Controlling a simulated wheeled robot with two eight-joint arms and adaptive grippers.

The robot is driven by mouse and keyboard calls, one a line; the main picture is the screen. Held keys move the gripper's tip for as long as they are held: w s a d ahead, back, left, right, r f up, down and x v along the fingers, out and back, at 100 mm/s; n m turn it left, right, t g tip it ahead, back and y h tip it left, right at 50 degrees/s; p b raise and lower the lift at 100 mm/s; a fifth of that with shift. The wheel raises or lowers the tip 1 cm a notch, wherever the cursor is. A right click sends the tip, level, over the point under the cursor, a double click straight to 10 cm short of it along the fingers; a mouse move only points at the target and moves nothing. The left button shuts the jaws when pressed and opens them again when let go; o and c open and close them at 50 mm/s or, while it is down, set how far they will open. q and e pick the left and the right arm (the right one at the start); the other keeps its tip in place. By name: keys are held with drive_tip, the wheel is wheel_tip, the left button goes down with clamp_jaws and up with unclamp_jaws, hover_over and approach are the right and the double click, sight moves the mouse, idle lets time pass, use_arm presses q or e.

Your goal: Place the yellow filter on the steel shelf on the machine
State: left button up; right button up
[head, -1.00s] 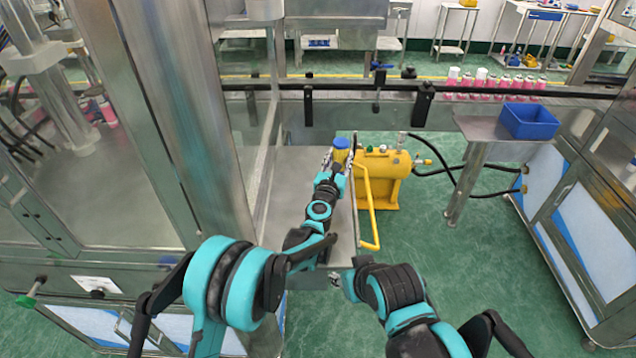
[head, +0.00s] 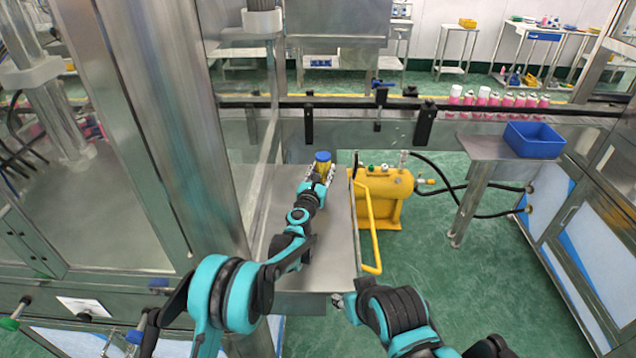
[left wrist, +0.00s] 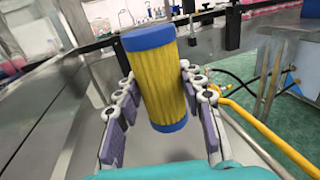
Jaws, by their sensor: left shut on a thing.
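The yellow filter (head: 322,168) is a cylinder with a blue cap at each end. My left gripper (head: 318,177) is shut on it, with a finger on each side. In the left wrist view the filter (left wrist: 158,85) stands between the fingers, leaning slightly, with its lower blue end showing. The filter is over the far part of the flat steel shelf (head: 335,240) on the machine. I cannot tell whether its base touches the steel.
A glass pane and thick steel post (head: 165,130) stand left of the shelf. A yellow tank (head: 385,190) with a bent yellow handle (head: 366,225) is close on the right. A dark conveyor rail (head: 460,106) runs behind. A blue bin (head: 533,139) sits further right.

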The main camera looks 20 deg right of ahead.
use_arm(q)
drive_tip(key=shift+w+a+f, duration=0.25)
drive_tip(key=shift+w+f, duration=0.15)
drive_tip(key=shift+w, duration=0.15)
drive_tip(key=shift+w+a+f, duration=0.2)
drive_tip(key=shift+w+f, duration=0.2)
drive_tip(key=shift+w, duration=0.15)
wheel_tip(320, 180, down, 3)
drive_tip(key=shift+f+b, duration=0.15)
drive_tip(key=shift+b, duration=0.8)
drive_tip(key=shift+f, duration=0.35)
drive_tip(key=shift+r, duration=0.1)
drive_tip(key=o, duration=1.2)
drive_tip(key=shift+f, duration=0.2)
